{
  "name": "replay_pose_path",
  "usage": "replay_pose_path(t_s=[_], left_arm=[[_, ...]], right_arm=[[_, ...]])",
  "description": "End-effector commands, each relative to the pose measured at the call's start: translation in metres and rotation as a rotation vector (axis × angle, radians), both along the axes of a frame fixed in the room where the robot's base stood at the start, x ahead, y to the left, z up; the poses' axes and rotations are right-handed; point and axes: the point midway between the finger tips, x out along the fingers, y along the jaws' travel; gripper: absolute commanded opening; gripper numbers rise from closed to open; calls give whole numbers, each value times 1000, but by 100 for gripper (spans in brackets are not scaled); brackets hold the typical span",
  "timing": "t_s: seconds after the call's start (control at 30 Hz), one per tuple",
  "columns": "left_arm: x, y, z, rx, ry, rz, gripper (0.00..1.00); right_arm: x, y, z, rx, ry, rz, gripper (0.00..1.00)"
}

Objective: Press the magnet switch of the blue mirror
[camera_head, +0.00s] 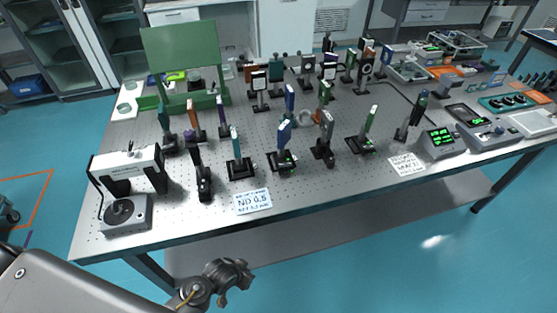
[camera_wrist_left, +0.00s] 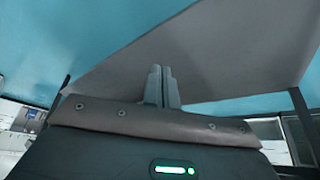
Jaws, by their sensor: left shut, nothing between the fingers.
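A blue upright mirror (camera_head: 284,137) stands on a black base near the front middle of the table; a small green light shows low on its base. Its magnet switch is too small to make out. A second blue upright piece (camera_head: 289,97) stands behind it. My left arm comes in at the lower left, and its gripper end (camera_head: 236,277) is below and in front of the table's front edge, well apart from the mirror. In the left wrist view the two fingers of my left gripper (camera_wrist_left: 161,84) are together and empty. My right gripper is not in view.
The perforated optical table (camera_head: 300,185) carries several upright mounts close around the blue mirror. An ND 0.5 label card (camera_head: 253,201) lies near the front edge. A white box device (camera_head: 128,172) stands front left; a grey display unit (camera_head: 440,142) stands right. The floor in front is clear.

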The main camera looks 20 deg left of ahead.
Motion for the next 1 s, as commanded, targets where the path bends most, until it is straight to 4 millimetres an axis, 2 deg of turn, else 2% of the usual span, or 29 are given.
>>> replay_pose_path(t_s=[0.03, 0.1, 0.2, 0.53, 0.6, 1.0], left_arm=[[15, -7, 33, -6, -41, -16, 0], [27, -14, 70, -10, -78, -28, 0], [36, -21, 112, -13, -121, -43, 0], [40, -33, 216, -13, -236, -77, 0], [50, -41, 243, -19, -296, -109, 0], [136, -110, 302, -118, -562, -381, 0]], right_arm=[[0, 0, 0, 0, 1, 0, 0], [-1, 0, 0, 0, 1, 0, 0], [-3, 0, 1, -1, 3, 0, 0], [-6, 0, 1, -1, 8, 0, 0], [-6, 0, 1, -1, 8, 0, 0], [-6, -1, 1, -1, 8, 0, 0]])
